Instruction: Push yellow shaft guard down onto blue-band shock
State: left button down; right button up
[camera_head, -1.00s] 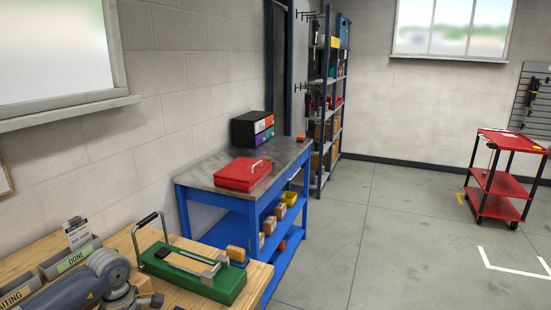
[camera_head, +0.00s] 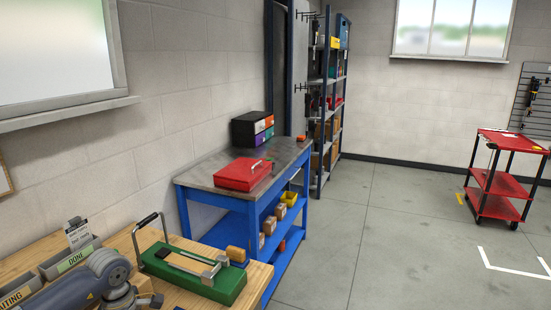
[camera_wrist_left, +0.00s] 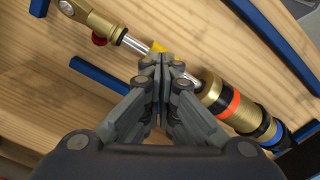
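In the left wrist view, the blue-band shock lies diagonally on the wood, its gold body (camera_wrist_left: 219,100) at lower right with an orange band, dark rings and a blue band (camera_wrist_left: 272,137) near the end. Its silver shaft (camera_wrist_left: 136,44) runs to a gold eye end at upper left. The yellow shaft guard (camera_wrist_left: 158,46) shows in part just beyond my fingertips; the rest is hidden. My left gripper (camera_wrist_left: 162,60) is shut, its fingertips together over the shaft beside the guard. I cannot tell whether they touch it. My right gripper is not in view.
Blue strips (camera_wrist_left: 98,78) lie on the wood around the shock. In the head view, a green fixture (camera_head: 215,283) with a handle stands on the wooden bench near the DONE bin (camera_head: 72,258). A blue workbench (camera_head: 197,210) holds a red case (camera_head: 242,174). Open floor lies right.

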pick_arm(q)
jog(key=shift+f+b, duration=0.85)
jog(key=shift+f, duration=0.1)
dwell(0.6)
dwell(0.4)
jog(key=shift+r+p, duration=2.05)
jog(key=shift+r, duration=1.5)
